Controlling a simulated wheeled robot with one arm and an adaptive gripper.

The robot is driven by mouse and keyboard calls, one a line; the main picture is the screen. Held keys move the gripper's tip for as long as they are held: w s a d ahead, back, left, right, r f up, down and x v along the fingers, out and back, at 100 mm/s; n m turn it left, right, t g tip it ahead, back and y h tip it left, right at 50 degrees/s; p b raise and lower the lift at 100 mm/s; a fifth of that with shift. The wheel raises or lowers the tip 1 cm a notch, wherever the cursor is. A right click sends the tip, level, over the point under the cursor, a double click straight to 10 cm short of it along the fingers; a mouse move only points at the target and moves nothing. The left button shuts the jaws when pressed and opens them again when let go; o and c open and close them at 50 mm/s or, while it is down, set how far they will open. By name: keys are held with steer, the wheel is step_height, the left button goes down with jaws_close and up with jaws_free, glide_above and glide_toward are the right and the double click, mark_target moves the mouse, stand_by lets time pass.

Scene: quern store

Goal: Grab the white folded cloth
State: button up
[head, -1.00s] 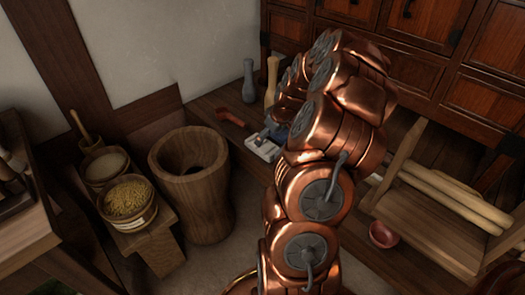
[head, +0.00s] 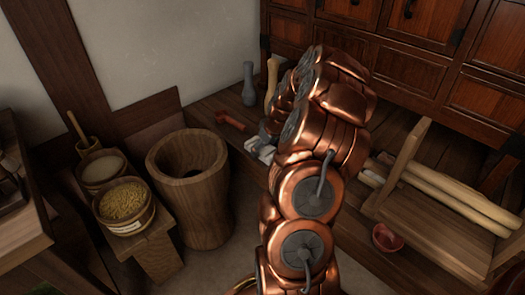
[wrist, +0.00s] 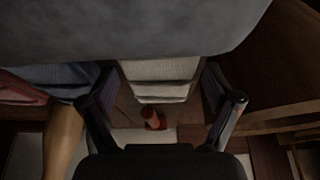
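The white folded cloth (wrist: 160,72) shows in the wrist view as a pale, layered stack between the two fingers of my gripper (wrist: 161,82). The fingers are wide apart, one on each side of the cloth, and look open. Narrow dark gaps show beside its lower part; contact at its upper edges is unclear. In the head view the cloth (head: 266,154) is a small white patch on the low wooden ledge, partly hidden by my gripper and copper arm. A large grey surface covers the top of the wrist view and may hide part of the cloth.
A red-handled tool (head: 231,121), a grey vase (head: 249,84) and a pale wooden bottle shape (head: 271,82) stand or lie near the cloth. A wooden mortar (head: 190,190) stands at left. A wooden frame (head: 430,215) and red bowl (head: 385,238) are at right.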

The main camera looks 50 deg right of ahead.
steer(key=c, duration=1)
steer(key=shift+o, duration=0.2)
